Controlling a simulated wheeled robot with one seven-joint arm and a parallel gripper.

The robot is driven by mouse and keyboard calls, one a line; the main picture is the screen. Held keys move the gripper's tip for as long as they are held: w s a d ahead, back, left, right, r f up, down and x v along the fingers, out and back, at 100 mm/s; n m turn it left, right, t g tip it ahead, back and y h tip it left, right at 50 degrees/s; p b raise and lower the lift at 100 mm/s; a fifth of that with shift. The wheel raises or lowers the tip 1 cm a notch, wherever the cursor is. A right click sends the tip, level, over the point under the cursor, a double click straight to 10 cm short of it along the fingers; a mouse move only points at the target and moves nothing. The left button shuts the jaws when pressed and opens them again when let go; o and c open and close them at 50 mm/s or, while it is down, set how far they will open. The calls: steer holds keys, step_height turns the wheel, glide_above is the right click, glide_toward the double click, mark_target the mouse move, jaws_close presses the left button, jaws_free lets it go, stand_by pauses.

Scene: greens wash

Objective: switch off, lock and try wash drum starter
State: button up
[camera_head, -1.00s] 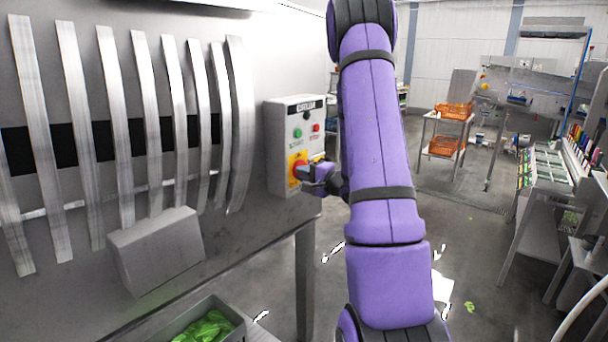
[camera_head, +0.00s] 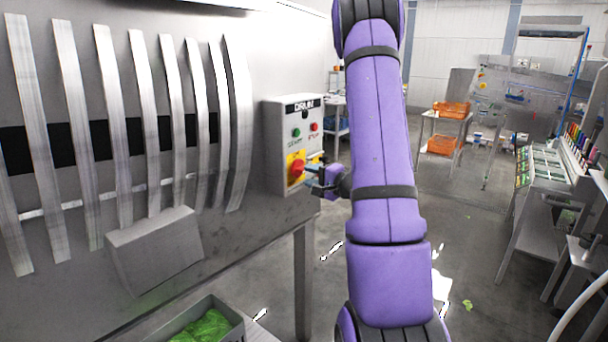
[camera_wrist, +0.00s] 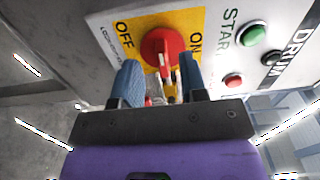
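The wash drum starter is a grey box (camera_head: 283,150) labelled DRUM, with a green START button (camera_wrist: 252,35) and a red button (camera_wrist: 234,80). Its red rotary switch (camera_wrist: 160,46) sits on a yellow plate (camera_wrist: 195,20) marked OFF and ON; it also shows in the head view (camera_head: 296,169). I cannot tell for sure which mark the switch points to. My gripper (camera_wrist: 160,82) is just off the plate, its two blue fingers apart, below the switch in the wrist view. Small red and pale parts show between the fingers; whether they are held is unclear. No padlock can be made out.
The steel drum housing (camera_head: 262,60) with curved slats stands left of the starter. A grey bin (camera_head: 232,329) of greens is below. A cart with orange crates (camera_head: 447,146) stands at the back, and a work bench (camera_head: 540,175) at right. The floor between is mostly open.

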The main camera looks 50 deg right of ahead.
steer(key=s, duration=0.7)
steer(key=shift+d, duration=0.25)
